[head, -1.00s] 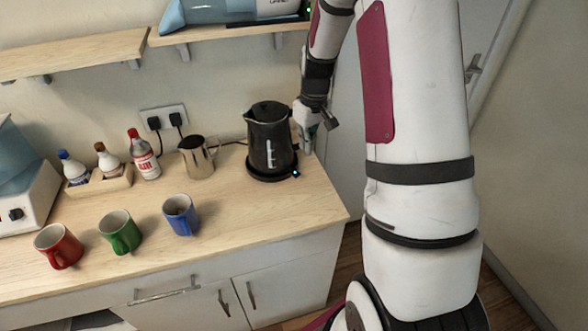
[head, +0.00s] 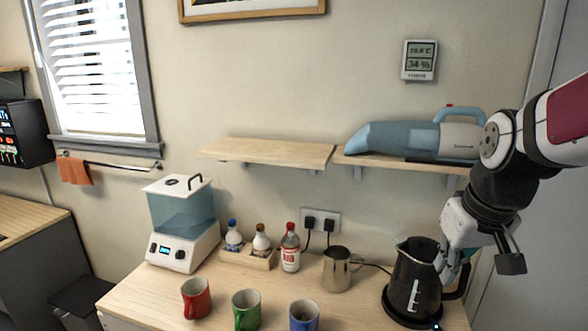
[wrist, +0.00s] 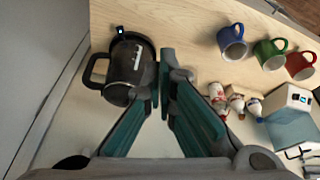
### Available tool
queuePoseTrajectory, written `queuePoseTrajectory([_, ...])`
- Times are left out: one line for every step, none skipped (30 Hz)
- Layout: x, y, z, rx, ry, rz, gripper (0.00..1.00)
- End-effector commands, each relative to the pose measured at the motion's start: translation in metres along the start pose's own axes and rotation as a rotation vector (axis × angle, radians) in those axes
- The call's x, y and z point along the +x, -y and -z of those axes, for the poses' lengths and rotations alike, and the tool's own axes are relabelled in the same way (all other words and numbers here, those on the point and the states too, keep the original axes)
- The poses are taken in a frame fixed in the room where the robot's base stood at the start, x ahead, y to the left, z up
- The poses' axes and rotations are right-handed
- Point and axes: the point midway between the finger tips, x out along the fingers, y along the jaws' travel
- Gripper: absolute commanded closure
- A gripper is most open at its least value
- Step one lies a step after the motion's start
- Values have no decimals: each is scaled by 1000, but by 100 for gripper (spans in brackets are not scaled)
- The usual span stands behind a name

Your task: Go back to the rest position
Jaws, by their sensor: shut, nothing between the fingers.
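My gripper (head: 455,268) is at the right of the head view, just by the upper right side of the black kettle (head: 412,285). It partly covers the kettle's handle side. In the wrist view my gripper (wrist: 164,78) has its teal-lined fingers together at the tips, with nothing between them. The kettle (wrist: 128,75) stands upright on its base, left of the fingertips there, with its handle facing left. I cannot tell whether the fingers touch it.
A steel pitcher (head: 338,270), bottles in a wooden holder (head: 262,262), a blue-tanked appliance (head: 180,250) and red (head: 196,298), green (head: 246,310) and blue (head: 303,316) mugs share the counter. A shelf (head: 360,161) holding a handheld vacuum (head: 400,138) hangs above, near my arm.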

Motion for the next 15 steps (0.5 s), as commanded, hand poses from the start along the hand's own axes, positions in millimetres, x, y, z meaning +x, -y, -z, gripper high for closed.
queuePoseTrajectory([-16, 10, -10, -3, -26, 0, 100])
queuePoseTrajectory([-23, 16, -16, -2, -37, 0, 100])
queuePoseTrajectory([-32, 22, -24, -2, -51, 1, 100])
queuePoseTrajectory([-38, 27, -31, 1, -62, 1, 100])
queuePoseTrajectory([-45, 31, -38, 1, -74, 2, 100])
queuePoseTrajectory([-52, 37, -47, 3, -87, 3, 100])
queuePoseTrajectory([-57, 41, -54, 4, -97, 4, 100])
queuePoseTrajectory([-62, 44, -61, 7, -108, 6, 100])
queuePoseTrajectory([-67, 49, -70, 9, -121, 8, 100])
queuePoseTrajectory([-70, 52, -76, 11, -130, 9, 100])
queuePoseTrajectory([-74, 54, -82, 12, -139, 11, 100])
queuePoseTrajectory([-77, 57, -90, 16, -149, 12, 100])
queuePoseTrajectory([-79, 58, -94, 17, -156, 13, 100])
queuePoseTrajectory([-80, 60, -99, 18, -161, 14, 100])
queuePoseTrajectory([-82, 62, -104, 20, -166, 16, 100])
